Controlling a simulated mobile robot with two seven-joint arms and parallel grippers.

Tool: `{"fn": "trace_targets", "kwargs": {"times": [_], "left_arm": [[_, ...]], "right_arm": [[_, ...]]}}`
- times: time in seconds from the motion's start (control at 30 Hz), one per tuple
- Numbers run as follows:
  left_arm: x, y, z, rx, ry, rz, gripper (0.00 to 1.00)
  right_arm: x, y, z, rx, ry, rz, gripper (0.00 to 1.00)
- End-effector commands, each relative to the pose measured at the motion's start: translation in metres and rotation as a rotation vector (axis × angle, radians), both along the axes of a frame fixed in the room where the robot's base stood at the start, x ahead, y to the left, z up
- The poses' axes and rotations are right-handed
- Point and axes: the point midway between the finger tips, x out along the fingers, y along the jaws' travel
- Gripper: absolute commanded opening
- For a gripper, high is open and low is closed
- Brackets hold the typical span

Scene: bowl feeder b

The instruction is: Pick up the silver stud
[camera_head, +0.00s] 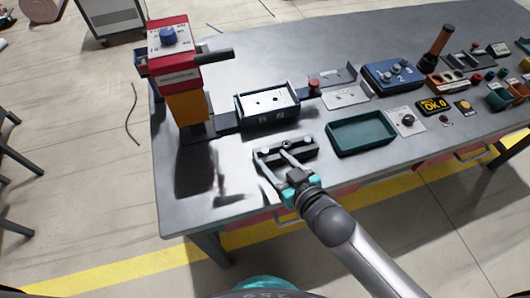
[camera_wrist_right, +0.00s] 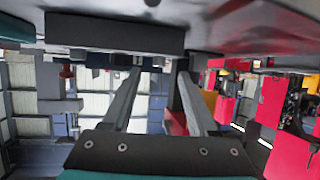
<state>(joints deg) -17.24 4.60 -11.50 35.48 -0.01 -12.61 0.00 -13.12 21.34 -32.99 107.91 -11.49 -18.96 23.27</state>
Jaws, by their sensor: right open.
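A dark block (camera_head: 302,156) lies near the front edge of the table, and a small silver stud (camera_head: 287,143) appears to sit on its top. A pale round spot shows by the left end of the block; I cannot tell whether it is another stud or a fingertip. My right gripper (camera_head: 274,156) is open, with its two fingers spread over the block. In the right wrist view the open fingers (camera_wrist_right: 158,66) have an empty gap between them, and a dark bar spans the top. Whether a finger touches the stud cannot be told. My left gripper is not in view.
A green tray (camera_head: 385,138) stands just right of the block. Behind it is a black-rimmed white tray (camera_head: 247,107). A red and orange press (camera_head: 187,85) stands at the left. A blue numbered box (camera_head: 370,76) and several small parts fill the right. The front left table is clear.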

Motion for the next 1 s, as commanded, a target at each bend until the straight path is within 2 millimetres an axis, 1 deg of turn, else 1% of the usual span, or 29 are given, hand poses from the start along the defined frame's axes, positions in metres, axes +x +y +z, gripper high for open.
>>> {"fn": "trace_targets", "kwargs": {"times": [0.03, 0.2, 0.33, 0.57, 1.0], "left_arm": [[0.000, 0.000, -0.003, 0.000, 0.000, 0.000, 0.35], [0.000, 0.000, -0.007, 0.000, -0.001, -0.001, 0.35], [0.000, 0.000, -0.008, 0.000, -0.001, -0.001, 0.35], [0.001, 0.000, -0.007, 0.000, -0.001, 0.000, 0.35], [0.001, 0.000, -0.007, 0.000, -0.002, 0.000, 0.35]], "right_arm": [[0.007, 0.003, -0.002, 0.001, -0.003, 0.000, 0.59], [0.023, 0.011, -0.010, 0.000, -0.001, 0.000, 0.59], [0.027, 0.014, -0.012, 0.001, 0.001, 0.001, 0.59], [0.027, 0.014, -0.012, 0.001, 0.002, 0.001, 0.58], [0.027, 0.014, -0.012, 0.001, 0.002, 0.001, 0.09]]}}
